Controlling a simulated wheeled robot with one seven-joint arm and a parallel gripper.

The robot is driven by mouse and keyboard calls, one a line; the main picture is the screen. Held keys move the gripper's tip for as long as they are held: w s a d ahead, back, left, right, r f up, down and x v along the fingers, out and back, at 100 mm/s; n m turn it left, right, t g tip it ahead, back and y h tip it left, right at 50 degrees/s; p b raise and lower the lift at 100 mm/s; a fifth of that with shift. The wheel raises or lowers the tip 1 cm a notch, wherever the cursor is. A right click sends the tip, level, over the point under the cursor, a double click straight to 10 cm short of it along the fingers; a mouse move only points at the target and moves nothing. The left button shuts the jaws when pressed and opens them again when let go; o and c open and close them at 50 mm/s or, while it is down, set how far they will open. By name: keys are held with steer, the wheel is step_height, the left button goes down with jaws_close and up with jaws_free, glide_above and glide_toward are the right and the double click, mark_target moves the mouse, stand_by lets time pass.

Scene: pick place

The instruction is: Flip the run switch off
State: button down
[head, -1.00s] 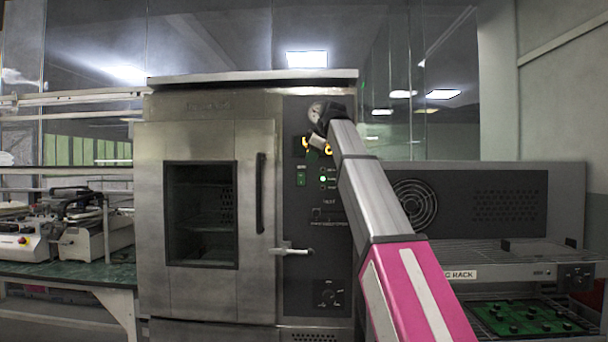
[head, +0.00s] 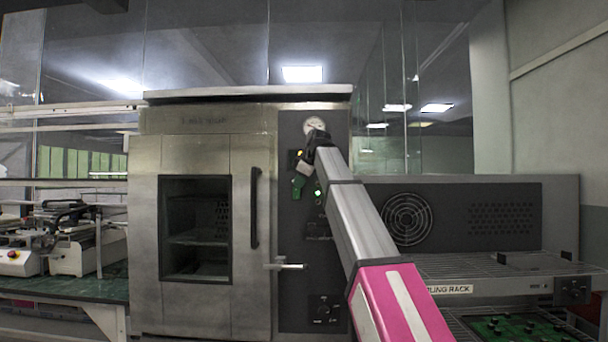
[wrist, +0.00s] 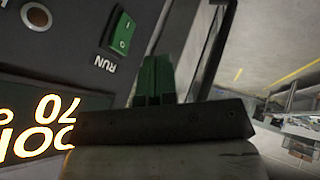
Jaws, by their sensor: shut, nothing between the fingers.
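The run switch (wrist: 122,32) is a green rocker marked I and O, with the label RUN beside it on the oven's dark control panel. In the wrist view it is at the upper left, and I cannot tell which side is pressed in. My gripper (wrist: 155,68) has green fingers, shut together and empty. In the wrist view they are to the lower right of the switch, apart from it in the picture. In the head view my gripper (head: 298,188) is in front of the panel and covers the switch.
The lit orange display (wrist: 40,125) is beside the switch. A round gauge (head: 314,125) is above my gripper. The oven door handle (head: 254,208) and a latch lever (head: 285,265) stick out nearby. A cooling rack (head: 500,265) stands at the right.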

mark_target(294, 190)
steer(key=shift+w+a+f, duration=0.2)
steer(key=shift+w+f, duration=0.15)
steer(key=shift+w, duration=0.6)
steer(key=shift+w+a+f, duration=0.2)
steer(key=shift+w+f, duration=0.2)
steer(key=shift+w, duration=0.6)
steer(key=shift+w+a+f, duration=0.2)
steer(key=shift+w+f, duration=0.15)
steer(key=shift+w, duration=0.6)
steer(key=shift+w+r+g, duration=0.1)
steer(key=shift+w+g, duration=0.2)
steer(key=shift+w, duration=0.05)
steer(key=shift+r, duration=0.1)
steer(key=shift+r, duration=0.65)
